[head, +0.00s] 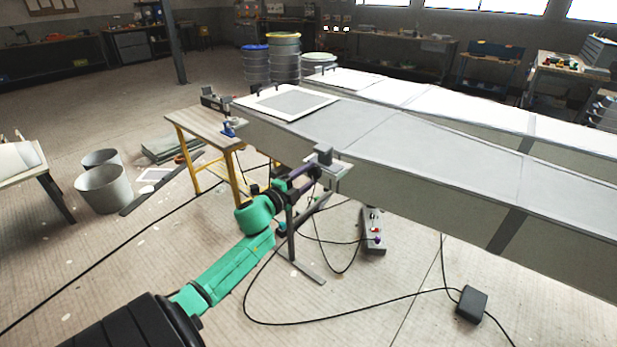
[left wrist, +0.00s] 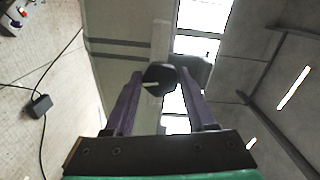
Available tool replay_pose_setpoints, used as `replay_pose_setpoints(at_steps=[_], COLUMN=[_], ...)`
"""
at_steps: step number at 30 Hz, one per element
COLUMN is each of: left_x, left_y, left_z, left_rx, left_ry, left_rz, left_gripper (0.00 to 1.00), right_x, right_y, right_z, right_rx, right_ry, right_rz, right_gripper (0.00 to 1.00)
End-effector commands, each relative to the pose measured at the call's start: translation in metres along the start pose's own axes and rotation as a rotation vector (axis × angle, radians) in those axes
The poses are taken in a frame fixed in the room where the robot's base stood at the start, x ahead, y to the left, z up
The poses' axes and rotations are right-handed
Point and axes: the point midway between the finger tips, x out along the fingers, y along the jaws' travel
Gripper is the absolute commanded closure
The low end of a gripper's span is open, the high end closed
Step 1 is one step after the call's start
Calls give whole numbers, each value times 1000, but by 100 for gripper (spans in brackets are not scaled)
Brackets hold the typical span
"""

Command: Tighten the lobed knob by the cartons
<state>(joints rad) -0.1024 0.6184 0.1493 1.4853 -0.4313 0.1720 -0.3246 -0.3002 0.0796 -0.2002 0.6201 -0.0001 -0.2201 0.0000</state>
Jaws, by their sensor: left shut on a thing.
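The knob (left wrist: 158,78) is dark and lobed, with a pale mark on its face, in the left wrist view. It sits between the two purple fingers of my left gripper (left wrist: 160,74), which is shut on it. In the head view my left gripper (head: 309,174) reaches the near edge of the long mould (head: 400,140), just below a grey clamp block (head: 324,154). The knob is too small and too covered by the fingers to make out there. I cannot pick out any cartons. My right gripper is in neither view.
A yellow-legged wooden bench (head: 207,128) stands left of the mould. A grey power strip (head: 373,232) and a black box (head: 472,304) with loose cables lie on the floor. Grey bins (head: 105,188) stand farther left. Drums (head: 284,60) stand behind. Floor at front left is mostly clear.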

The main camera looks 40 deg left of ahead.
Motion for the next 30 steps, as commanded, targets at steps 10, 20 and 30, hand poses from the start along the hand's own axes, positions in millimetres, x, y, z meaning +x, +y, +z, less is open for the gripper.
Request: replay_pose_setpoints(at_steps=[10, 20, 30], left_x=[0, -6, -81], left_y=[3, 2, 5], left_z=[0, 0, 0], left_rx=[-3, -3, -6], left_ry=[-1, 0, -2], left_rz=[5, 2, 7], left_gripper=[14, 14, 14], right_x=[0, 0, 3], right_y=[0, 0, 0], right_z=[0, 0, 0], right_rx=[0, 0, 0], right_ry=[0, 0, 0], right_rz=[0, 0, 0], right_gripper=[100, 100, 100])
